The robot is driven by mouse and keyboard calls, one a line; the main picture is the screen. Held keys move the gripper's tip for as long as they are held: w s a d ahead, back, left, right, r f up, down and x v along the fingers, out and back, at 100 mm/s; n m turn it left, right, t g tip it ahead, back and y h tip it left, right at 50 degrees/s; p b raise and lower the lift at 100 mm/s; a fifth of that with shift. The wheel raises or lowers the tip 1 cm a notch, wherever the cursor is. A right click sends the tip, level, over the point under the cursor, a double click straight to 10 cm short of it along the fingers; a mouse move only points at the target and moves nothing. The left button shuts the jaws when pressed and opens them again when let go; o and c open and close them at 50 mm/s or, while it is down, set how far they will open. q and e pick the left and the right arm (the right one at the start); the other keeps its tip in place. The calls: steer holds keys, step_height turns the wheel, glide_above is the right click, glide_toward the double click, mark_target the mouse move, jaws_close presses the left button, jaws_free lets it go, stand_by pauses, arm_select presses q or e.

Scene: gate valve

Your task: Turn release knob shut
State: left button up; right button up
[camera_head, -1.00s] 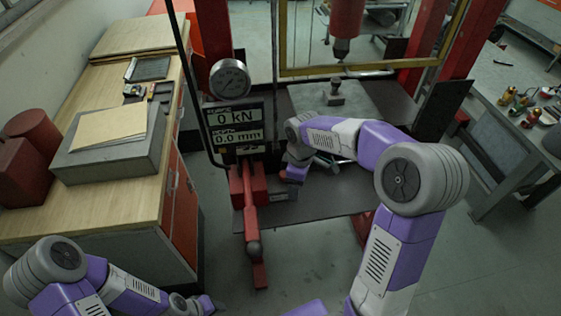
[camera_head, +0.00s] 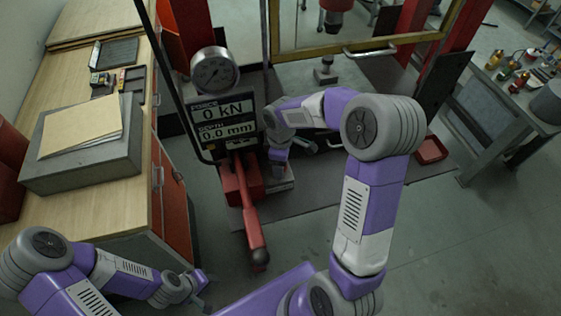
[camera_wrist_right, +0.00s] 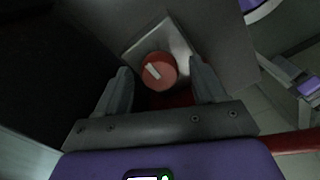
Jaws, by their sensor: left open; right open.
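The release knob (camera_wrist_right: 157,72) is a round red knob with a white bar mark, on a pale square plate in the right wrist view. My right gripper (camera_wrist_right: 161,80) is open, with its fingers on either side of the knob in that view. I cannot tell whether they touch it. In the head view the knob is hidden, and the right hand is mostly hidden low beside the red pump block (camera_head: 240,184). My left gripper (camera_head: 203,290) is open and empty, low at the left, in front of the cabinet.
The red pump lever (camera_head: 252,225) slopes down toward me. A gauge (camera_head: 214,72) and a display (camera_head: 223,118) reading 0 kN and 0.0 mm stand above the pump. A wooden workbench (camera_head: 105,205) is at the left and a grey table (camera_head: 510,125) at the right.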

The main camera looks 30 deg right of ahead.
steer(key=shift+c, duration=0.2)
steer(key=c, duration=1)
steer(key=shift+m, duration=0.3)
steer(key=m+b, duration=0.1)
steer(key=m, duration=0.2)
steer(key=m+b, duration=0.1)
steer(key=m, duration=0.4)
steer(key=m+b, duration=0.1)
steer(key=m, duration=0.3)
steer(key=shift+d+m, duration=0.1)
steer(key=shift+m, duration=2.6)
